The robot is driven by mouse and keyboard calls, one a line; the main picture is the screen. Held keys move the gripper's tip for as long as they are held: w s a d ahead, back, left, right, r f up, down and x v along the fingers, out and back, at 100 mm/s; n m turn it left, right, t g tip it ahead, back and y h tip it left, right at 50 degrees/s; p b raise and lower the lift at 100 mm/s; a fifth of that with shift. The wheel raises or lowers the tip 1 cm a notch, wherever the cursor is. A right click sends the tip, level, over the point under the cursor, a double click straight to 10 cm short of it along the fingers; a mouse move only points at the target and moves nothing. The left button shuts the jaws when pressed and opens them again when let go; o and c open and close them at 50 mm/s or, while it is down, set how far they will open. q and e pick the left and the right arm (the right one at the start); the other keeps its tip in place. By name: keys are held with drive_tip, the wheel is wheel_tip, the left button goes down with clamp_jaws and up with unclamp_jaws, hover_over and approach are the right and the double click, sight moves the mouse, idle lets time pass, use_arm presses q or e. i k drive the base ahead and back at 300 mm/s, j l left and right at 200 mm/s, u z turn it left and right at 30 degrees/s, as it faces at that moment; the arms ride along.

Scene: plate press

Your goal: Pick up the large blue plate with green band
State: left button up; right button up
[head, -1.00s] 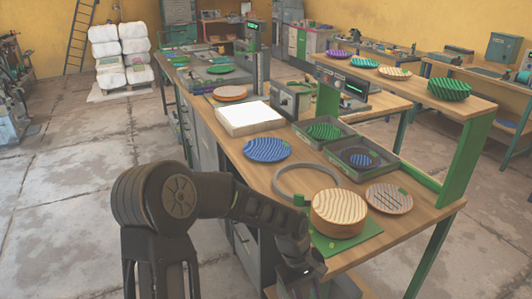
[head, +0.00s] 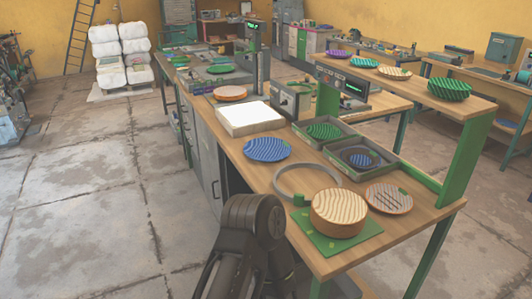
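A large blue plate (head: 267,149) with a pale wavy pattern lies flat on the wooden workbench (head: 240,152), left of the metal trays. A smaller blue plate (head: 362,159) lies in the right grey tray (head: 385,168). One of my arms rises at the bottom middle, in front of the bench's near edge, well apart from the large blue plate. Neither of my grippers can be made out.
A metal ring (head: 279,190), a tan round block (head: 338,213) on a green mat (head: 372,225) and a grey-brown plate (head: 389,198) crowd the near bench end. A white block (head: 250,118) stands behind the blue plate. The floor at left is clear.

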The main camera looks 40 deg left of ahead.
sight(264, 149)
drive_tip(key=u, duration=1.45)
drive_tip(key=i+l, duration=0.15)
drive_tip(key=l, duration=0.2)
drive_tip(key=i+l+u, duration=0.1)
drive_tip(key=i+l, duration=0.2)
drive_tip(key=l, duration=0.35)
